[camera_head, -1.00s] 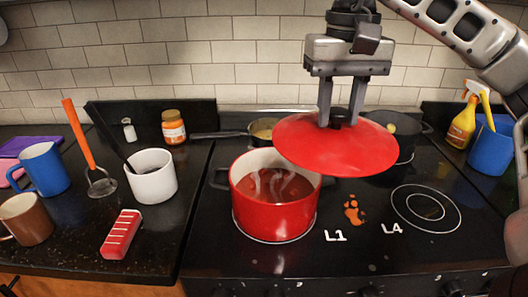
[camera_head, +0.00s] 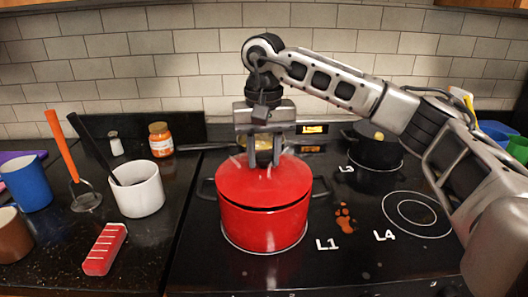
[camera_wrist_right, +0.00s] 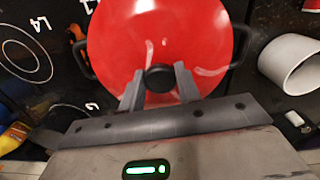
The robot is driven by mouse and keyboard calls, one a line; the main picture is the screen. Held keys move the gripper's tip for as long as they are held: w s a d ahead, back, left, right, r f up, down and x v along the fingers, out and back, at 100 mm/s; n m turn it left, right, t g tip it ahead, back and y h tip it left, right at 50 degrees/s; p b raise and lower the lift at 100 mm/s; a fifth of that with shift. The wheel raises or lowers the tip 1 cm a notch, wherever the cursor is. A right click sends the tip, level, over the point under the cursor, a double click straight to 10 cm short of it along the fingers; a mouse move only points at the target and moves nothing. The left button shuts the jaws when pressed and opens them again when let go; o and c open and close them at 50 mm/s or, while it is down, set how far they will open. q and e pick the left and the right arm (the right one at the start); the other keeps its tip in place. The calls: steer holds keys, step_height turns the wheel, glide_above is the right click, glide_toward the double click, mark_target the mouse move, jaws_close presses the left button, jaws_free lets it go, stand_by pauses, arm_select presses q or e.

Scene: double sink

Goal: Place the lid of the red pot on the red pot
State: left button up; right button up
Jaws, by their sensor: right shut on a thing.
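The red pot (camera_head: 264,226) stands on the front left burner of the black stove, next to the L1 mark. Its red lid (camera_head: 262,182) is over the pot's mouth, close to the rim, with a thin dark gap showing along the front. I cannot tell whether it rests fully on the rim. My right gripper (camera_head: 264,160) is above the lid and shut on its knob. In the right wrist view the fingers (camera_wrist_right: 159,85) close on the black knob, and the lid (camera_wrist_right: 160,35) covers the pot between its two dark handles. My left gripper is not in view.
A dark pot (camera_head: 375,150) stands at the back right, and a pan (camera_head: 262,152) is behind the red pot. The front right burner (camera_head: 417,214) is empty.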

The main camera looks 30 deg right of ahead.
steer(key=shift+f, duration=0.2)
steer(key=o, duration=1.2)
steer(key=shift+c, duration=0.2)
